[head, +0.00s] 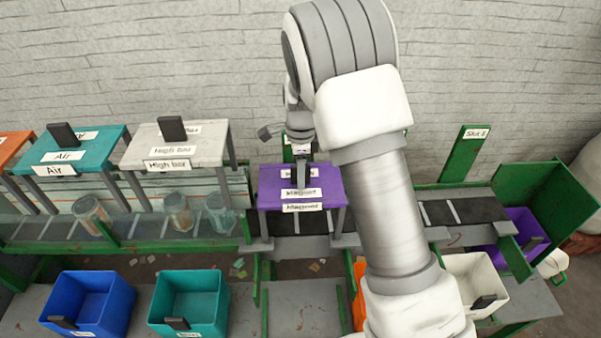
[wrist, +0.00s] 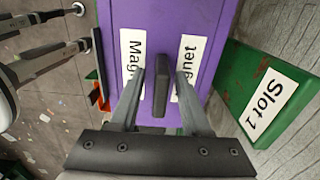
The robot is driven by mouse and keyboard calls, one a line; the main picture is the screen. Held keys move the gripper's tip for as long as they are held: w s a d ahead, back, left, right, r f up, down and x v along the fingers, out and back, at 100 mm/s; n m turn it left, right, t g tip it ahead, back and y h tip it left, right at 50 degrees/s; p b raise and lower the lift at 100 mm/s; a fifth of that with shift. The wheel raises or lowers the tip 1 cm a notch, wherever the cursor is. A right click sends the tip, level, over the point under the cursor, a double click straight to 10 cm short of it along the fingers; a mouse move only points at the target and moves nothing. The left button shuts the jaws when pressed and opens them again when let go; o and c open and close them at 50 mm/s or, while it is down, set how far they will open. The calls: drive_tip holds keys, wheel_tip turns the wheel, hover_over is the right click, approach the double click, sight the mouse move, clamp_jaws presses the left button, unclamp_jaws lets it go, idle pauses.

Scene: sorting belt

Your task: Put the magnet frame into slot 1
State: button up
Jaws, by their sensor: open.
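My gripper (wrist: 160,78) is open, one finger on each side of the handle, with a gap to each. In the head view my gripper (head: 302,185) is over the frame's top. A green "Slot 1" board (wrist: 262,105) stands right beside the frame in the wrist view.
The High bar frame (head: 190,148), the teal Air frame (head: 70,150) and several jars (head: 178,212) are to the left. Blue (head: 90,298) and teal (head: 190,298) bins are in front. A second green slot board (head: 465,155) stands right, beside bare dark belt (head: 475,210).

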wheel_tip(320, 180, up, 12)
drive_tip(key=shift+f, duration=0.15)
drive_tip(key=shift+s+d+r, duration=0.1)
drive_tip(key=shift+r, duration=0.4)
drive_tip(key=s+d+r+n+t, duration=0.1)
drive_tip(key=s+d+r+n, duration=0.25)
drive_tip(key=s, duration=0.35)
drive_tip(key=s+d+r+n+t+y, duration=0.1)
drive_tip(key=s+d+r+n+t, duration=0.1)
drive_tip(key=s+r+n, duration=0.35)
drive_tip(key=s+d+r+n+t, duration=0.1)
drive_tip(key=s+d+r+n, duration=0.25)
drive_tip(key=s, duration=0.45)
drive_tip(key=s+d+f+n+t+h, duration=0.1)
drive_tip(key=s+f+n, duration=0.1)
drive_tip(key=s+n, duration=0.3)
drive_tip(key=s, duration=0.2)
drive_tip(key=shift+s+d+t, duration=0.25)
drive_tip(key=shift+s+t, duration=0.05)
